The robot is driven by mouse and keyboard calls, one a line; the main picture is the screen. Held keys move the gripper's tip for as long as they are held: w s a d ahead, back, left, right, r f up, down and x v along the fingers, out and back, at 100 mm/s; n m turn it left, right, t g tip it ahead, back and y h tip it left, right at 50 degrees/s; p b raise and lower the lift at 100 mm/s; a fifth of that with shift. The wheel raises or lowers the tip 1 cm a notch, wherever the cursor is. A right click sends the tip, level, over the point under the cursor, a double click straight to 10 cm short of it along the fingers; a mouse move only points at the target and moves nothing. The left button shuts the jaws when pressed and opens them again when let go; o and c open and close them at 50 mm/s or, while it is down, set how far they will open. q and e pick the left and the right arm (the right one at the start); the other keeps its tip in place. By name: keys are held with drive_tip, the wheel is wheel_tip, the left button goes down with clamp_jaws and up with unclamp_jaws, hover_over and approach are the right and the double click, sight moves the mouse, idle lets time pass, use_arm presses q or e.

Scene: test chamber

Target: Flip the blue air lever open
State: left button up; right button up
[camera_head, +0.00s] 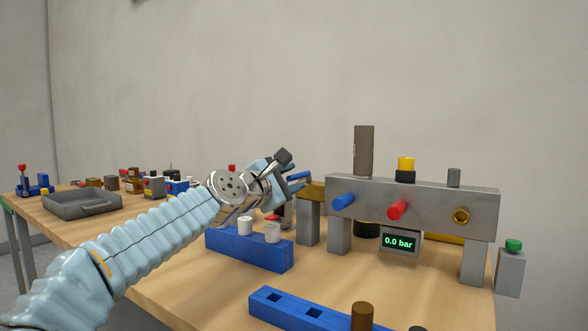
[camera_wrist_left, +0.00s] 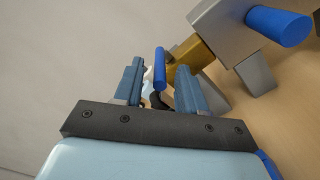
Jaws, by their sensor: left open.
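The blue air lever (camera_wrist_left: 159,68) is a slim blue bar beside a brass fitting (camera_wrist_left: 190,56) at the left end of the grey manifold (camera_head: 420,192). In the head view the lever (camera_head: 300,175) is partly covered by my left gripper (camera_head: 293,184). In the left wrist view that gripper (camera_wrist_left: 160,82) is open, with one finger on each side of the lever. A gap shows on both sides, so the fingers look apart from it. My right gripper is out of view.
The manifold carries a blue knob (camera_head: 344,202), a red knob (camera_head: 397,209) and a gauge (camera_head: 398,242) reading 0.0 bar. A blue block with white cups (camera_head: 245,248) stands below my left gripper. A grey tray (camera_head: 80,205) lies far left.

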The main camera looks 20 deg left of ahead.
use_arm(q)
drive_tip(key=shift+w+d, duration=0.15)
drive_tip(key=shift+w, duration=0.6)
clamp_jaws()
